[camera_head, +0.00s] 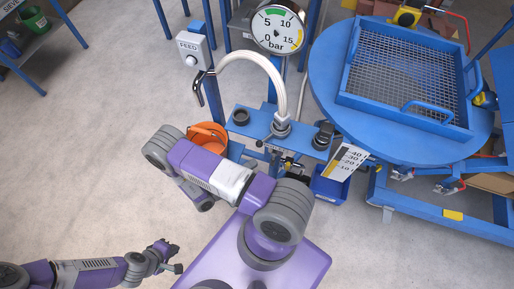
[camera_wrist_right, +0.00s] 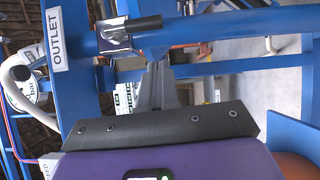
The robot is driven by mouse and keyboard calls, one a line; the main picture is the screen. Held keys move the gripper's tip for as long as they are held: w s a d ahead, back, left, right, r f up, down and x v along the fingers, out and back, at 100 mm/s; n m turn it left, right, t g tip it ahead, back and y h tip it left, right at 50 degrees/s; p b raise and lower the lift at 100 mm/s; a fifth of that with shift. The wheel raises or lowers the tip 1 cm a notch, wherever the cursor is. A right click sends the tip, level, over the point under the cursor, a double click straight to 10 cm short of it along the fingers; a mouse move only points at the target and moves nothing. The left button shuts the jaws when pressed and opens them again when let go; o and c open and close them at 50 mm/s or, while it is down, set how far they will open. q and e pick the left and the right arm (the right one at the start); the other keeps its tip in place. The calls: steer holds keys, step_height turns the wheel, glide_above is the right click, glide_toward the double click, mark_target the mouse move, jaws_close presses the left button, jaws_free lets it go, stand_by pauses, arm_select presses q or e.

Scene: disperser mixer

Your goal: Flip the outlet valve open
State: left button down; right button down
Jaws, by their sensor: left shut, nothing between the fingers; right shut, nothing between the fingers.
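The OUTLET label (camera_wrist_right: 57,39) is on a blue frame at the upper left of the right wrist view. In the head view my right arm hides most of that gripper and the valve. My left gripper (camera_head: 170,256) is shut and empty over bare floor at lower left.
The blue stand (camera_head: 252,123) holds a curved white hose (camera_head: 250,57), below a pressure gauge (camera_head: 278,30). An orange bucket (camera_head: 207,137) stands left of it. A round blue table (camera_head: 330,65) with a sieve tray (camera_head: 408,75) stands right. The left floor is free.

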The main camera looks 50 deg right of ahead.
steer(key=v, duration=0.9)
steer(key=shift+a+r+p, duration=0.15)
steer(key=shift+a+p, duration=0.1)
steer(key=shift+p, duration=0.1)
